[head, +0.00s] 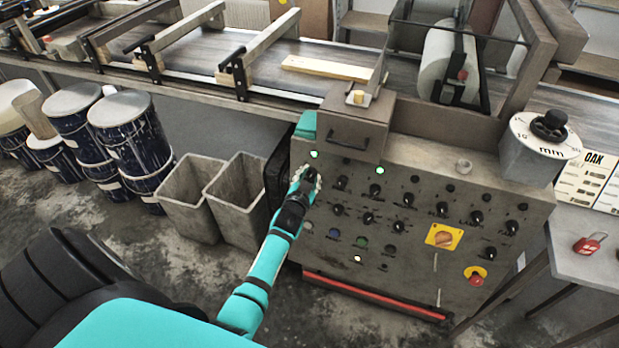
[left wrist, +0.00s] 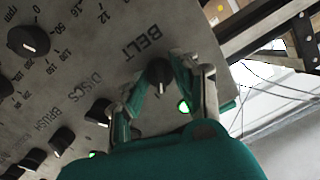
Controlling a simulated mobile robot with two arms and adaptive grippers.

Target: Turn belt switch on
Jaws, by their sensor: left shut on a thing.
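The belt switch (left wrist: 158,73) is a black rotary knob below the word BELT on the grey control panel (head: 410,155). My left gripper (head: 306,181) is at the panel's upper left corner, its fingers closed around the knob. In the left wrist view the left gripper (left wrist: 160,88) has one finger on each side of the knob. A green lamp (left wrist: 184,106) beside the knob is lit. In the head view the gripper hides most of the knob, and its pointer's exact angle is hard to read. My right gripper is not in view.
Other black knobs, a second lit green lamp (head: 380,170), a yellow switch plate (head: 444,237) and a red stop button (head: 475,278) are on the panel. The conveyor (head: 215,55) runs behind. Grey bins (head: 238,203) and paint drums (head: 128,130) stand left.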

